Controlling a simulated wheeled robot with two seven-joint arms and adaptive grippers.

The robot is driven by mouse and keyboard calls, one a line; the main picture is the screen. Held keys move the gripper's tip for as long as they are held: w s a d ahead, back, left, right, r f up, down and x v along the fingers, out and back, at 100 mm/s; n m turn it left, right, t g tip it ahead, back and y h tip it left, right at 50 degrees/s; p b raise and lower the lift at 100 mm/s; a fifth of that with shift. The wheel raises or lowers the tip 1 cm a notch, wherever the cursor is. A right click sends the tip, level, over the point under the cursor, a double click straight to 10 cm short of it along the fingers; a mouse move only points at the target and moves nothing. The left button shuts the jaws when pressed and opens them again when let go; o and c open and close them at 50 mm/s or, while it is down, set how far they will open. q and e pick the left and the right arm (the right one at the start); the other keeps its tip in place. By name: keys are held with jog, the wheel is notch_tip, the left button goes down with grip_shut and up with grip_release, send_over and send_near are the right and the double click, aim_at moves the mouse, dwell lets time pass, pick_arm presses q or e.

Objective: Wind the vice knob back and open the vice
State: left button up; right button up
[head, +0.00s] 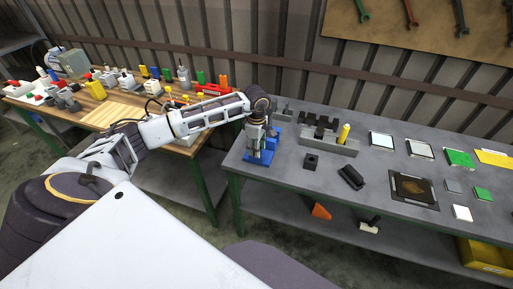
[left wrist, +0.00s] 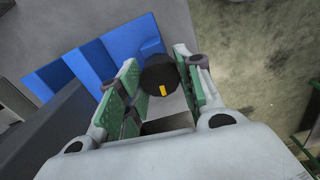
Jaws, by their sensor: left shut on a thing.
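The blue vice (head: 272,143) stands at the near left corner of the grey bench, partly hidden by my left gripper (head: 258,148). In the left wrist view its blue body (left wrist: 98,62) lies to the left of the fingers. The black vice knob (left wrist: 155,72) with a yellow mark sits between the green-padded fingers of my left gripper (left wrist: 163,84), which is shut on it. The knob is hidden in the head view. How far the vice jaws stand apart cannot be told. My right gripper is in neither view.
A wooden table (head: 105,112) with many parts stands at the left.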

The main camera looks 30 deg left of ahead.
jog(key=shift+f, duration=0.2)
pick_arm(q)
jog(key=n+b, duration=0.2)
jog(key=n, duration=0.2)
jog(key=shift+n, duration=0.4)
jog(key=n+b, duration=0.2)
jog(key=n, duration=0.3)
jog(key=shift+n, duration=0.8)
jog(key=shift+n+b, duration=0.35)
jog(key=shift+n, duration=1.35)
jog(key=shift+r+n, duration=0.1)
jog(key=shift+n, duration=0.7)
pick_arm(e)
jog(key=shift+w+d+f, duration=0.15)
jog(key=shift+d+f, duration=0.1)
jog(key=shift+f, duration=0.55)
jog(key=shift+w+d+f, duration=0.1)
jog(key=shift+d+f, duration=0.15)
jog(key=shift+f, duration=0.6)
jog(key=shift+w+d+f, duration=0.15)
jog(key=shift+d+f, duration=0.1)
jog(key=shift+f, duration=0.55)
